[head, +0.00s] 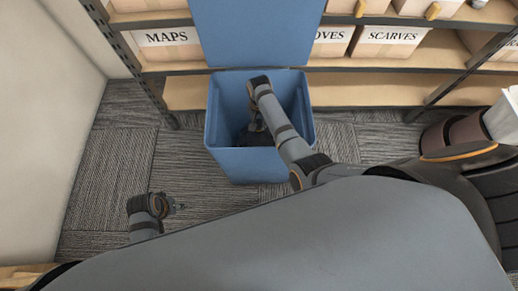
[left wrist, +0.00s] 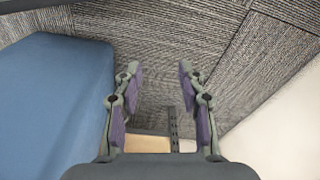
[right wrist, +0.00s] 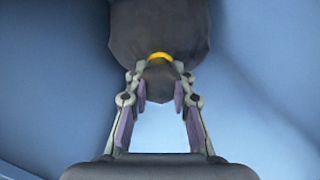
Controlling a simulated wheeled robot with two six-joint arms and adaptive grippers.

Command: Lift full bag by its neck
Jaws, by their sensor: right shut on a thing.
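A dark grey full bag (right wrist: 160,28) with a yellow tie (right wrist: 160,56) around its neck is inside the blue bin (head: 222,110). In the head view only a dark part of the bag (head: 243,137) shows, low in the bin. My right gripper (head: 256,128) reaches down into the bin. In the right wrist view the right gripper (right wrist: 160,90) is shut on the bag's neck, just by the yellow tie. My left gripper (head: 178,207) is outside the bin to the left, over the carpet. In the left wrist view the left gripper (left wrist: 158,72) is open and empty.
The bin's blue lid (head: 257,32) stands open at the back. Behind it is a shelf (head: 365,90) with labelled boxes, such as the MAPS box (head: 168,42) and the SCARVES box (head: 388,40). A pale wall (head: 45,110) is at left. Carpet (head: 110,170) left of the bin is clear.

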